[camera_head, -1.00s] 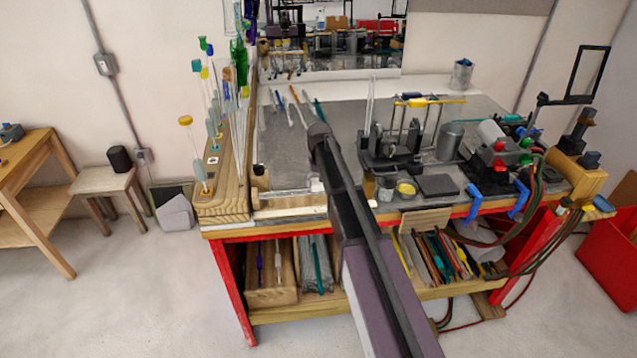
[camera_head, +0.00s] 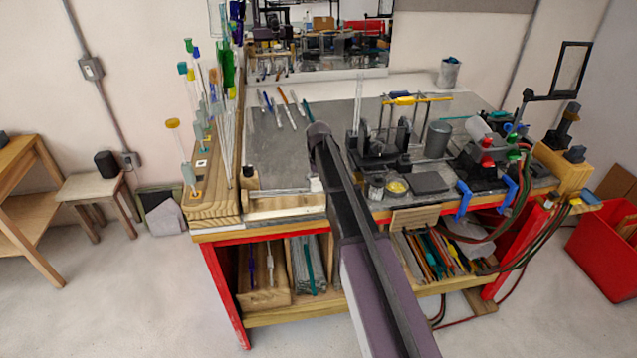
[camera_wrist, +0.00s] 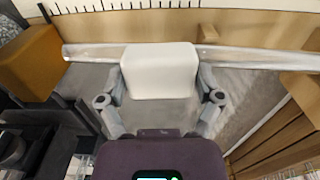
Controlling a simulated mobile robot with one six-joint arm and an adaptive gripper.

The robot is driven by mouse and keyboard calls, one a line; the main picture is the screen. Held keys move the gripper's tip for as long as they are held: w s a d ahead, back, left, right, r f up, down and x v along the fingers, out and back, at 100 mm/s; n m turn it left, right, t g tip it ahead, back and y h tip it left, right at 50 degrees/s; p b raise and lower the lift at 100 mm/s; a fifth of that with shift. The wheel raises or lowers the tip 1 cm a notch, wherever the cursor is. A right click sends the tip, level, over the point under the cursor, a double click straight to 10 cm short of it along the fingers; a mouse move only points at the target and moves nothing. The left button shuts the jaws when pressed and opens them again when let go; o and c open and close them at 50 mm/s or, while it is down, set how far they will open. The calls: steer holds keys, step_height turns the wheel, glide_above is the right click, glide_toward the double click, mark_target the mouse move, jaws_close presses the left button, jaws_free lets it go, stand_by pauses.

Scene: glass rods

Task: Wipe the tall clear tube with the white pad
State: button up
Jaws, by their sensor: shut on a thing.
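The white pad (camera_wrist: 160,72) is between the fingers of my gripper (camera_wrist: 160,84), which is shut on it. A clear tube (camera_wrist: 90,52) lies sideways across the wrist view, passing behind the pad; its other side shows to the right. Pad and tube appear to touch, but the contact is hidden. In the head view the tube (camera_head: 280,191) lies level along the bench's front edge, and a bit of the pad (camera_head: 316,185) shows left of my arm. My arm hides the gripper there.
A wooden rack (camera_head: 212,205) of upright coloured rods stands at the left. Two upright clear rods (camera_head: 358,100) and a black fixture (camera_head: 378,155) stand right of my arm. Several coloured rods (camera_head: 285,106) lie at the back. The grey bench top (camera_head: 270,150) is otherwise clear there.

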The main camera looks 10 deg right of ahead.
mark_target(298, 190)
steer(key=shift+a, duration=1.85)
steer(key=shift+a, duration=1.75)
steer(key=shift+r, duration=0.15)
